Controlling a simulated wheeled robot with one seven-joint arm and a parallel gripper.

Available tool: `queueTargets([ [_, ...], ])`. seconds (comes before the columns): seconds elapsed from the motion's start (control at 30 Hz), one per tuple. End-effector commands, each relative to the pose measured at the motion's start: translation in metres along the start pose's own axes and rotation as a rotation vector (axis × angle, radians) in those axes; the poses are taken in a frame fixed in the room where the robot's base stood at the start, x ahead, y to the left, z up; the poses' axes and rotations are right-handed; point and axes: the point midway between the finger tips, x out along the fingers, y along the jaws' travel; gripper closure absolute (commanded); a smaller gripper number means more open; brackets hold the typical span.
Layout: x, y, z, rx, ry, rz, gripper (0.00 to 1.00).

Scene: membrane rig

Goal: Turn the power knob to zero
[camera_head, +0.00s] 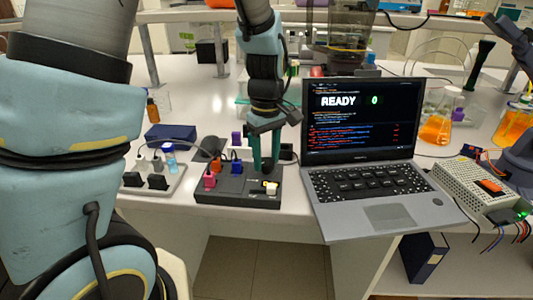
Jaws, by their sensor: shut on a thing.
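A black control box (235,198) lies near the table's front edge, left of the laptop. It carries small coloured parts, among them a pink one (210,180) and a white-and-yellow one (271,188). My gripper (266,168) comes down from above onto the box's back right part, with teal fingers pointing down. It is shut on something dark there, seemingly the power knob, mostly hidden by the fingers. I cannot read the knob's angle. The laptop (388,218) stands open on the right; its screen (360,118) shows "READY" and a green "0".
A tray (165,197) with plugs and a small vial (170,155) stands left of the box. A beige power unit (462,190) with wires and flasks of orange liquid (436,129) are at the right. The laptop's edge is close to my gripper's right side.

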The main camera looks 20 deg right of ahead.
Motion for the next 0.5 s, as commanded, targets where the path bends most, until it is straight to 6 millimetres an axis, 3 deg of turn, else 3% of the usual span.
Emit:
queueTargets([
  [0.5,-0.0004,0.0003,-0.0003,-0.064,0.0,0.002,1.0],
])
